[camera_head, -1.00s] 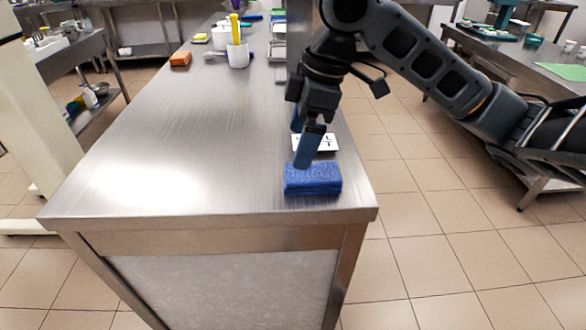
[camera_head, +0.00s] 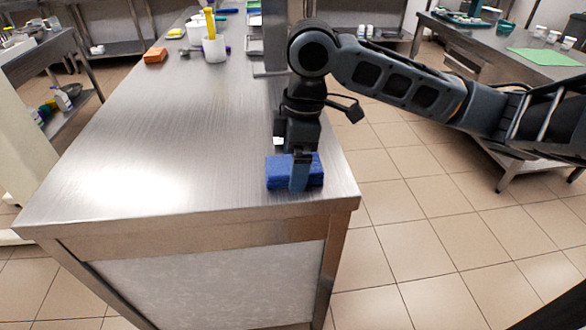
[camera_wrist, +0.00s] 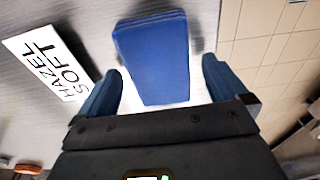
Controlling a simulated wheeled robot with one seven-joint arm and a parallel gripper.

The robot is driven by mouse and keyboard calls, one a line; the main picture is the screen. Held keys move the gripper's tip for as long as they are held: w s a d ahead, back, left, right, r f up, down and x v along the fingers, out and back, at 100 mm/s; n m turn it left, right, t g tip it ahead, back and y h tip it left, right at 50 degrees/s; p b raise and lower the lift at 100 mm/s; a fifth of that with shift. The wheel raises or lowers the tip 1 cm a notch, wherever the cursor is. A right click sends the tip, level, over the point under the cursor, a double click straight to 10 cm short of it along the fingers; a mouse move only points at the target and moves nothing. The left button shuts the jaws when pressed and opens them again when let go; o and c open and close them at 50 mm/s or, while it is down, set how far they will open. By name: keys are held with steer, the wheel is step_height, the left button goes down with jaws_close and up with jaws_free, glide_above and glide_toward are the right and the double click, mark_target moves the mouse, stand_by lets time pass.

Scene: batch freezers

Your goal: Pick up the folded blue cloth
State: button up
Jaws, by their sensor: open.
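The folded blue cloth (camera_head: 278,171) lies on the steel counter near its front right corner. In the wrist view the cloth (camera_wrist: 155,58) sits between and just ahead of the two blue fingers, with a gap on each side. My gripper (camera_head: 299,180) points down at the cloth, and one finger hides part of it in the head view. In the wrist view my gripper (camera_wrist: 161,85) is open and empty. Whether the fingertips reach down to the cloth's height is unclear.
A white card reading "HAZEL SOFT" (camera_wrist: 48,65) lies beside the cloth. The counter (camera_head: 190,130) is clear to the left. An orange block (camera_head: 155,55) and a white container (camera_head: 214,48) stand farther back. The counter's right edge is close to the cloth.

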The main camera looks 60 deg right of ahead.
mark_target(290, 164)
steer(key=shift+c, duration=0.2)
steer(key=c, duration=1.1)
steer(key=shift+o, duration=0.2)
steer(key=shift+r, duration=0.2)
step_height(290, 164, up, 4)
steer(key=shift+w+f, duration=0.1)
steer(key=s+d+r, duration=0.5)
steer(key=s+r, duration=0.2)
steer(key=s, duration=0.3)
steer(key=shift+s+d+b, duration=0.15)
steer(key=shift+d+b, duration=0.25)
